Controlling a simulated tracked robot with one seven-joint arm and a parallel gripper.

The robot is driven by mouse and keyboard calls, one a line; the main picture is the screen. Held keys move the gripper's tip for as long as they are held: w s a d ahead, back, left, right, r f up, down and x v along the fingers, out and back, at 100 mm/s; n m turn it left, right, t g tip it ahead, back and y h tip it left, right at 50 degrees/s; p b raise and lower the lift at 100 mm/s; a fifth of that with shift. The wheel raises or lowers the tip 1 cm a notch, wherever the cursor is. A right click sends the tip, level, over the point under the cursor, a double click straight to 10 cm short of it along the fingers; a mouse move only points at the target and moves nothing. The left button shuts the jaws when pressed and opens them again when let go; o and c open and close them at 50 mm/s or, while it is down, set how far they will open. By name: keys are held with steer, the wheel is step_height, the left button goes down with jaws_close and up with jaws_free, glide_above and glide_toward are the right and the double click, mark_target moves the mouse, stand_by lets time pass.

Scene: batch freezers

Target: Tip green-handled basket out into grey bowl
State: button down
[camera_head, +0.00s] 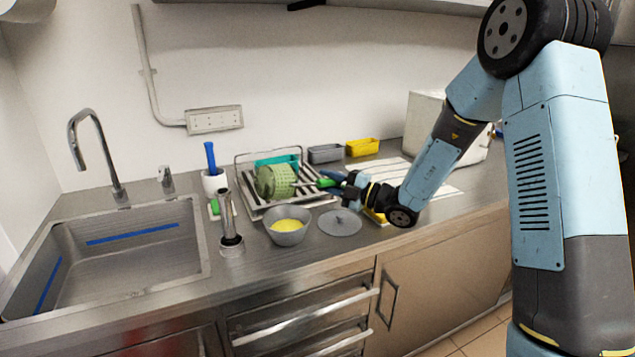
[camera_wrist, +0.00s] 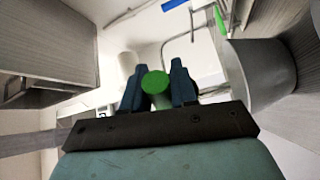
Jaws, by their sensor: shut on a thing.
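The basket (camera_head: 275,181) is light green and mesh-like, with a green handle (camera_head: 327,183). It is held on its side above the back of the grey bowl (camera_head: 288,238), in front of the wire rack, its mouth facing left. My gripper (camera_head: 335,182) is shut on the handle, to the right of the basket. The wrist view shows the round green handle end (camera_wrist: 155,82) between my two blue fingers. The grey bowl stands on the counter and holds something yellow (camera_head: 287,225). I cannot tell whether anything is still inside the basket.
A wire rack (camera_head: 300,205) stands behind the bowl, with a teal thing (camera_head: 277,161) at its back. The sink (camera_head: 140,250) is at left; grey (camera_head: 325,153) and yellow bins (camera_head: 362,147) stand behind.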

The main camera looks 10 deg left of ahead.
step_height(320, 180, up, 14)
steer(key=s+a+n+h, duration=0.2)
steer(key=s+n+h, duration=0.1)
steer(key=n, duration=0.6)
steer(key=s+a+r+n+t+h, duration=0.2)
steer(key=s+a+r+n+h, duration=0.2)
steer(key=s+a+r+n, duration=0.2)
steer(key=shift+s+a+n+h, duration=0.4)
steer(key=shift+s+a+n, duration=0.15)
steer(key=shift+s+n, duration=0.3)
stand_by(0.9)
